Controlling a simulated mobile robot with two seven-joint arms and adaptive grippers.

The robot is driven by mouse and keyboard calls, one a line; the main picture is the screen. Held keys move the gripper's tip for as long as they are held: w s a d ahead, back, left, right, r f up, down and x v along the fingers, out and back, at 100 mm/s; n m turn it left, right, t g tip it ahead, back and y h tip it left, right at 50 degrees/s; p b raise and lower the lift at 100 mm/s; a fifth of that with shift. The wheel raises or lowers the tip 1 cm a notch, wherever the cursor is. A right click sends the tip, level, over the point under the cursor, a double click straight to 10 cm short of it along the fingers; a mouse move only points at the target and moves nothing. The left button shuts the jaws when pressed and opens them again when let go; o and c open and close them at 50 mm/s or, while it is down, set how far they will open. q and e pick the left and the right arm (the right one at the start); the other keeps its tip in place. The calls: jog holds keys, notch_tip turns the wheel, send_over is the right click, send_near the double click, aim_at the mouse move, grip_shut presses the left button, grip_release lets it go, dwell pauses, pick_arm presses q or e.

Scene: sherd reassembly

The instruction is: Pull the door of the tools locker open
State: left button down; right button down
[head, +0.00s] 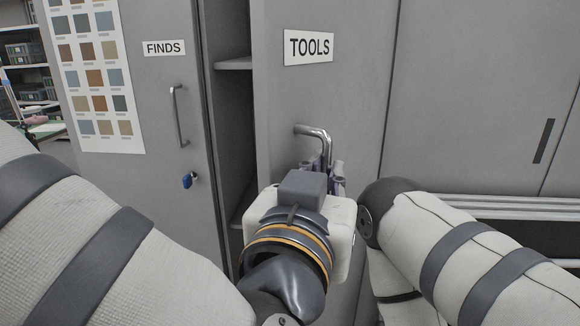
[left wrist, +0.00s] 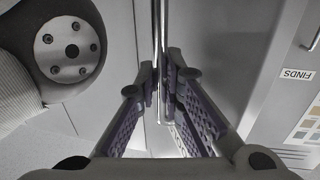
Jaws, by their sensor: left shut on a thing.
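The grey tools locker door (head: 350,90) carries a white TOOLS sign (head: 308,47). It stands partly open, with a dark gap along its left edge showing the locker's inside. My left gripper (head: 331,180) is shut on the bent metal door handle (head: 313,131). In the left wrist view the purple-padded fingers of my left gripper (left wrist: 163,90) close around the upright bar of the handle (left wrist: 160,35). The lower part of the handle is hidden behind the gripper in the head view. My right gripper is not in view.
Shelves (head: 234,64) show in the gap. My right arm is close to the door on the right.

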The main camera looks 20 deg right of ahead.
pick_arm(q)
jog(key=shift+d+r, duration=0.1)
jog(key=shift+r, duration=0.05)
jog(key=c, duration=1.8)
grip_release()
jog(key=shift+o, duration=0.6)
jog(key=shift+d, duration=0.1)
jog(key=v, duration=0.8)
